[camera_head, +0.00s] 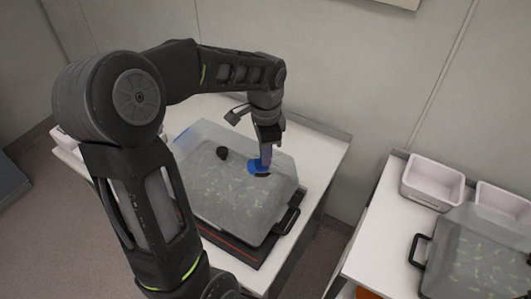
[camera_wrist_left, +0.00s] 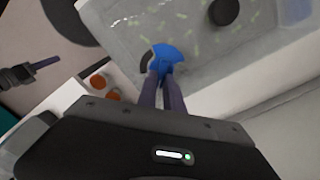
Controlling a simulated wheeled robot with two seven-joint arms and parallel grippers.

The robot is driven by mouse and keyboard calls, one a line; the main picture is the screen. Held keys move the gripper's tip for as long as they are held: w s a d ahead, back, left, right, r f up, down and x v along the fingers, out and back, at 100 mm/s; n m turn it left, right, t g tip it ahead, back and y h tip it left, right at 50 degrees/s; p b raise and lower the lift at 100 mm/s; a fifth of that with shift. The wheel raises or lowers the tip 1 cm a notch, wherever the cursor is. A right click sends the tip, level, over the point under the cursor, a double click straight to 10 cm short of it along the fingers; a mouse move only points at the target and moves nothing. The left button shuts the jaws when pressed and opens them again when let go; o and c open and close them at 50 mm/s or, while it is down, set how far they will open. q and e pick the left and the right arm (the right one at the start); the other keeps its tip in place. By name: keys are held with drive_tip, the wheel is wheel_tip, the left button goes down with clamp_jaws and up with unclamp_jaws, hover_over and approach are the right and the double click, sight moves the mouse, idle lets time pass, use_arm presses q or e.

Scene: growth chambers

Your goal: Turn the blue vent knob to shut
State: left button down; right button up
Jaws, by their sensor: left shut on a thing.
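The blue vent knob (camera_head: 256,168) sits on top of a clear-lidded growth chamber (camera_head: 210,190) on the white table. In the left wrist view the blue knob (camera_wrist_left: 166,58) lies between and just beyond my fingertips. My left gripper (camera_head: 265,160) reaches down from above and is shut on the knob; the fingers also show in the left wrist view (camera_wrist_left: 166,80). A black round knob (camera_head: 222,153) is on the same lid, left of the blue one. It also shows in the left wrist view (camera_wrist_left: 223,12). My fingers hide part of the blue knob. My right gripper is not in view.
A black handle (camera_head: 287,220) is on the chamber's right side. A second table at right holds white bins (camera_head: 432,183) and another clear-lidded chamber (camera_head: 470,262). A gap of floor separates the tables. A wall stands behind.

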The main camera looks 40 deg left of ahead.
use_arm(q)
drive_tip(key=shift+n, duration=0.3)
drive_tip(key=n+b, duration=0.1)
drive_tip(key=n, duration=0.2)
drive_tip(key=shift+w+a, duration=0.1)
drive_tip(key=shift+a, duration=0.05)
drive_tip(key=n+b, duration=0.1)
drive_tip(key=n, duration=0.4)
drive_tip(key=shift+a, duration=0.2)
drive_tip(key=n+b, duration=0.1)
drive_tip(key=n, duration=0.3)
drive_tip(key=shift+a+n, duration=0.15)
drive_tip(key=shift+n, duration=0.15)
drive_tip(key=n, duration=0.4)
drive_tip(key=shift+a+n+b, duration=0.15)
drive_tip(key=shift+n+b, duration=0.15)
drive_tip(key=c, duration=1.5)
unclamp_jaws()
drive_tip(key=shift+s, duration=0.2)
